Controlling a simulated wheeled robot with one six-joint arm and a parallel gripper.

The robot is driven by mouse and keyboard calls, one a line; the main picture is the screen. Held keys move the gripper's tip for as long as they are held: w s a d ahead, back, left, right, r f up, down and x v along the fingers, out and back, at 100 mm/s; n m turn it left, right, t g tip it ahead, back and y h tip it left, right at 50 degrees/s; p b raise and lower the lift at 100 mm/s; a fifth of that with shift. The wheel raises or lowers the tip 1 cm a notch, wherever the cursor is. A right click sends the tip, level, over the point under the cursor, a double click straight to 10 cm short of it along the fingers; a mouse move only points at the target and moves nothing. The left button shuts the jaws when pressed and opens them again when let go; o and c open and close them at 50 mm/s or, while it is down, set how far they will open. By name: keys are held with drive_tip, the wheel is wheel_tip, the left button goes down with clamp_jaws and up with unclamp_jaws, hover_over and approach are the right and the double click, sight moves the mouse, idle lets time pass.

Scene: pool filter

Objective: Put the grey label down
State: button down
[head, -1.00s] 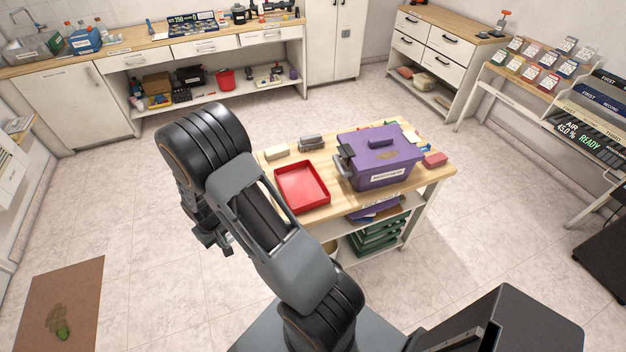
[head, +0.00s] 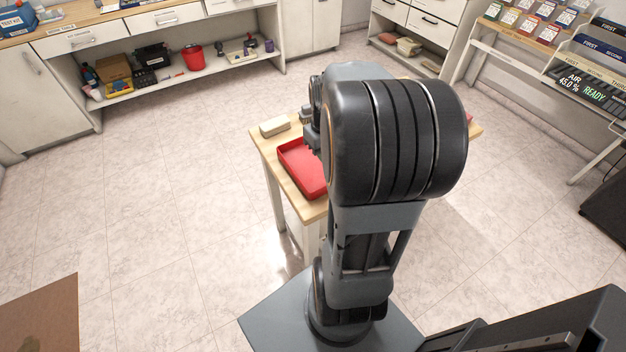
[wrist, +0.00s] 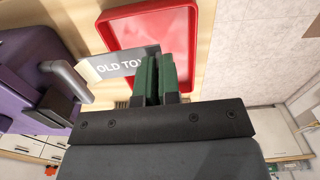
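The label appears in front of the wooden table top, between the purple box (wrist: 22,70) and the red tray (wrist: 185,14). I cannot tell how high it is above the table. In the head view my arm hides the label, the purple box and most of my fingers.
The red tray also shows in the head view (head: 292,160), partly behind my arm. A pale block (head: 275,126) lies on the table's back left corner. The wooden table top (head: 264,150) has a bare strip along its left edge.

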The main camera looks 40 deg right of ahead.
drive_tip(key=s+d+b, duration=0.1)
drive_tip(key=s+b, duration=0.1)
drive_tip(key=s, duration=0.1)
hover_over(302, 172)
drive_tip(key=s, duration=0.1)
drive_tip(key=f, duration=0.7)
drive_tip(key=shift+s+d+f, duration=0.15)
drive_tip(key=shift+s+f, duration=0.05)
drive_tip(key=shift+f, duration=0.2)
drive_tip(key=shift+w+f, duration=0.6)
drive_tip(key=shift+f, duration=0.1)
drive_tip(key=shift+w+f, duration=0.1)
drive_tip(key=shift+f, duration=1.5)
drive_tip(key=shift+f, duration=0.2)
drive_tip(key=c, duration=1.3)
unclamp_jaws()
